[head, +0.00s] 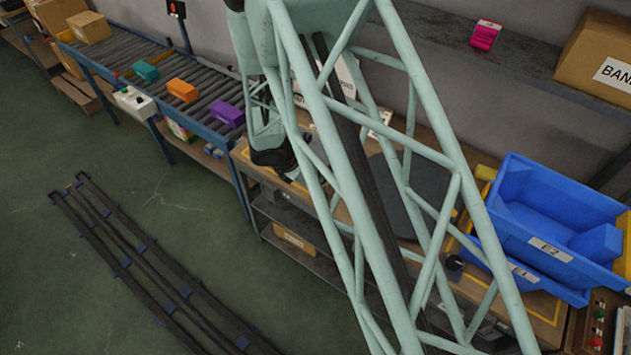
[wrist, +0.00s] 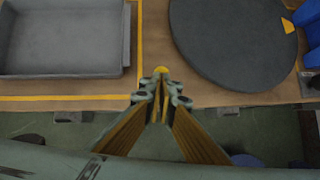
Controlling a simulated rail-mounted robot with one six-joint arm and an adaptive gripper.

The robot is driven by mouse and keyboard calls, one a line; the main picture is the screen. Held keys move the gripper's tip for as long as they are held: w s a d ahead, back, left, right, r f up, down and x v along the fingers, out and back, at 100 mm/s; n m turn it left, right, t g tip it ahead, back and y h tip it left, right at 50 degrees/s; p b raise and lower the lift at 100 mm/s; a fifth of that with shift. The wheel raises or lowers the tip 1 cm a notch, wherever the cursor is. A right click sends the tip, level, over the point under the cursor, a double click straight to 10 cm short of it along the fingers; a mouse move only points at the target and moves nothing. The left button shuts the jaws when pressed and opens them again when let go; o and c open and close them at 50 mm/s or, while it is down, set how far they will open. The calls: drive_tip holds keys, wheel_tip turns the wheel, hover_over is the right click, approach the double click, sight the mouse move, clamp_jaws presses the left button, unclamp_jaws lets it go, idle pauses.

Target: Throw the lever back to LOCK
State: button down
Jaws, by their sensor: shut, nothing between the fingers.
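My gripper (wrist: 160,88) is shut and empty in the wrist view, its fingers together over the front edge of the wooden bench (wrist: 215,100). A small rounded yellow piece (wrist: 161,70) shows just beyond the fingertips. I cannot tell whether it is the lever's knob or whether the fingers touch it. No lever or LOCK marking can be made out in either view. In the head view my pale green lattice arm crosses the bench and hides much of it; the fingers do not show there.
A grey tray (wrist: 65,65) lies left of the gripper and a dark round disc (wrist: 235,40) lies right. Blue bins (head: 550,215) stand at the bench's right end. A roller conveyor (head: 140,62) carries several coloured blocks at left. Floor rails (head: 125,262) cross the open floor.

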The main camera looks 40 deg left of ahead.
drive_tip(key=shift+w+a+f+b, duration=0.1)
drive_tip(key=shift+w+b, duration=0.65)
drive_tip(key=shift+w, duration=0.6)
drive_tip(key=shift+s, duration=0.1)
drive_tip(key=w+r+v, duration=0.1)
drive_tip(key=v, duration=1.2)
drive_tip(key=shift+w+a, duration=0.3)
drive_tip(key=shift+w, duration=0.1)
